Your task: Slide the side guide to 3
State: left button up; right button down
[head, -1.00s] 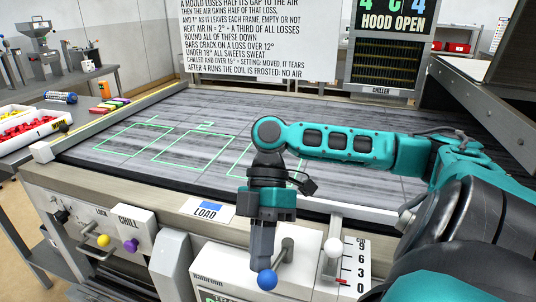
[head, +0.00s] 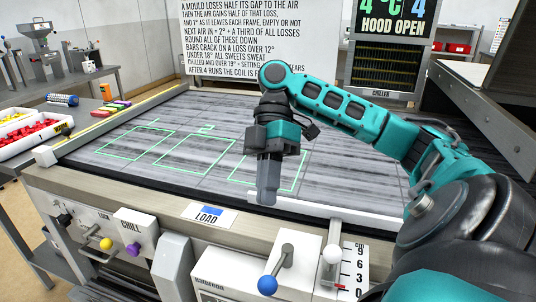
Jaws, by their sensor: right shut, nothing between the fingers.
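A scale (head: 359,267) marked 9, 6, 3, 0 stands at the front right of the machine. A pale bar (head: 335,212) runs along the front right edge of the dark bed. A rail with a yellow strip (head: 120,118) lines the left edge, with a white block (head: 45,155) at its near end. I cannot tell which is the side guide. My right gripper (head: 266,197) is shut, empty, pointing down above the front edge. My left gripper is out of view.
A blue-knobbed lever (head: 267,285) sits below my right gripper. Yellow (head: 106,243) and purple (head: 134,249) knobs are at the front left. The bed (head: 130,140) carries green outlines and looks empty. The chiller panel (head: 385,70) stands behind, reading "HOOD OPEN".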

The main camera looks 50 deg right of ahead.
aim_at(335, 235)
jog(key=k+j, duration=0.2)
jog(key=j, duration=0.15)
jog(key=k+j, duration=0.25)
jog(key=j, duration=0.15)
jog(key=k+j, duration=0.2)
jog(key=j, duration=0.15)
